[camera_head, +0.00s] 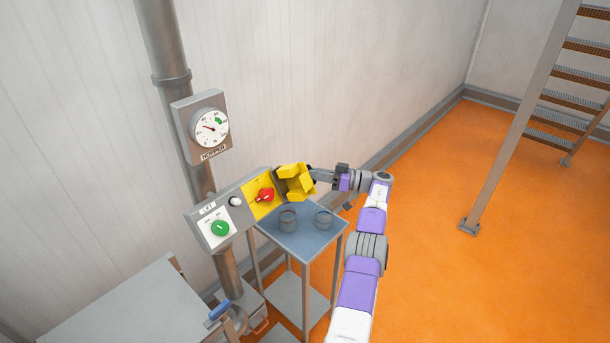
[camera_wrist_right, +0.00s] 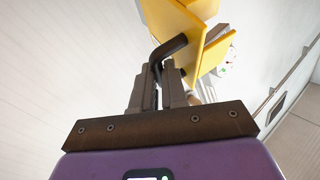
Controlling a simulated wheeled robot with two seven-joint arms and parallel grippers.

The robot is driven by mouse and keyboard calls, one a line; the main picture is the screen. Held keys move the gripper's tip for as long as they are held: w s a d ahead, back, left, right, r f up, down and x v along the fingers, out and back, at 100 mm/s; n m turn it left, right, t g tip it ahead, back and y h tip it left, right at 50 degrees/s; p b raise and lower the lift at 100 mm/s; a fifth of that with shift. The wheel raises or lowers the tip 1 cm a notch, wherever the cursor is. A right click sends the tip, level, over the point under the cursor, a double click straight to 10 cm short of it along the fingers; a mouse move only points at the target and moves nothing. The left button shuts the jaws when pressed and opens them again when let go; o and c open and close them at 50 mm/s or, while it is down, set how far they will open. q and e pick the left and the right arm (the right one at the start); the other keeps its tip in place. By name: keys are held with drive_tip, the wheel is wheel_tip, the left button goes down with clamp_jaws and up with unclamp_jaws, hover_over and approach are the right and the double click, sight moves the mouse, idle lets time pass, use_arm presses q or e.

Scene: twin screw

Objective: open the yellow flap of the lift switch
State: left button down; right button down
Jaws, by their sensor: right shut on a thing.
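The lift switch box (camera_head: 236,207) is a grey panel on the pipe, with a green knob (camera_head: 220,228) on its left part and a red knob (camera_head: 265,195) on a yellow plate. The yellow flap (camera_head: 296,183) stands swung out at the right end of the box, and the red knob is uncovered. In the right wrist view the yellow flap (camera_wrist_right: 205,45) has a dark bent handle (camera_wrist_right: 168,48). My right gripper (camera_wrist_right: 162,75) is shut on this handle. In the head view the right gripper (camera_head: 316,175) reaches the flap from the right. My left gripper is out of view.
A round gauge (camera_head: 210,128) is mounted on the pipe above the box. A grey surface (camera_head: 130,310) is at lower left. Orange floor is clear to the right, before the stairs (camera_head: 580,75).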

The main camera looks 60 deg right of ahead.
drive_tip(key=shift+w+f, duration=0.1)
drive_tip(key=shift+w, duration=0.05)
idle(0.3)
drive_tip(key=c, duration=1.2)
unclamp_jaws()
drive_tip(key=shift+w, duration=0.15)
drive_tip(key=shift+o, duration=0.2)
